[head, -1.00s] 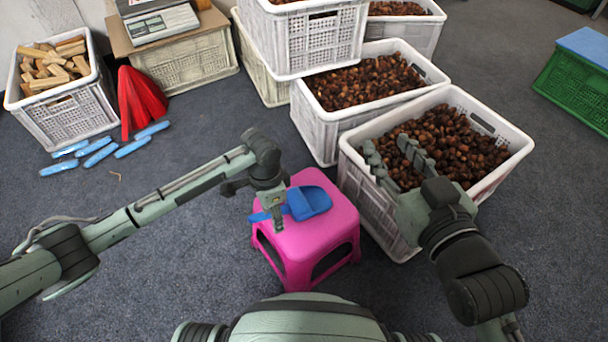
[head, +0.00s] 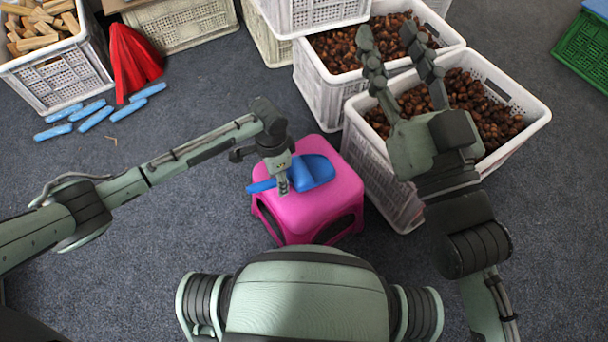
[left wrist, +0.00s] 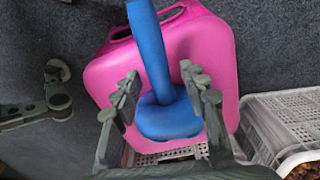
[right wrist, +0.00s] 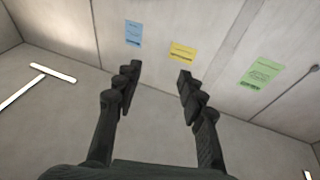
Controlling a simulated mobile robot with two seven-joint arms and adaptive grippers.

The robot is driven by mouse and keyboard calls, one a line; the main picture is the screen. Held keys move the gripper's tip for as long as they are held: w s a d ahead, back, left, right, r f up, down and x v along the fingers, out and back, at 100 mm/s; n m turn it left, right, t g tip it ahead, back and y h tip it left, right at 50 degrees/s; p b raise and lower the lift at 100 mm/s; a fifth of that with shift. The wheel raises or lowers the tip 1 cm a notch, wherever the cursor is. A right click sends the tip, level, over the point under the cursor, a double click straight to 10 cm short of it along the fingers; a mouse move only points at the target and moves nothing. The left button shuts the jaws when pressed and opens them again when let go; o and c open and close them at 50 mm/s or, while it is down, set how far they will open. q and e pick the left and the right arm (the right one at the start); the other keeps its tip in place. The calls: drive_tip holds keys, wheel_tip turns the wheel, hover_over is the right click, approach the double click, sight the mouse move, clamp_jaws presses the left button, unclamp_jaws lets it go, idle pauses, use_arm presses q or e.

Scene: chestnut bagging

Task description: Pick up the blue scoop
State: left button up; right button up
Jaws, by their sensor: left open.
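The blue scoop (head: 313,172) lies on top of the pink stool (head: 338,196), its handle pointing left. My left gripper (head: 283,188) is over the scoop near where the handle meets the bowl. In the left wrist view the scoop (left wrist: 152,52) shows between the spread fingers of my left gripper (left wrist: 163,88); I cannot tell whether they touch it. My right gripper (head: 392,45) is open, fingers pointing up, in front of the chestnut crates. In the right wrist view my right gripper (right wrist: 158,72) has its fingers apart with nothing between them.
A white crate of chestnuts (head: 398,197) stands right of the stool, with another chestnut crate (head: 322,98) behind it. Blue bundles (head: 96,118) and a red item (head: 133,65) lie on the floor at left.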

use_arm(q)
drive_tip(key=shift+f, duration=0.85)
clamp_jaws()
use_arm(e)
drive_tip(key=shift+s+a+r+t, duration=0.1)
drive_tip(key=shift+s+r+t, duration=0.15)
drive_tip(key=shift+r, duration=0.25)
drive_tip(key=shift+s+r+t, duration=0.1)
drive_tip(key=shift+r+t, duration=0.15)
drive_tip(key=shift+r, duration=0.25)
use_arm(q)
drive_tip(key=shift+r, duration=0.1)
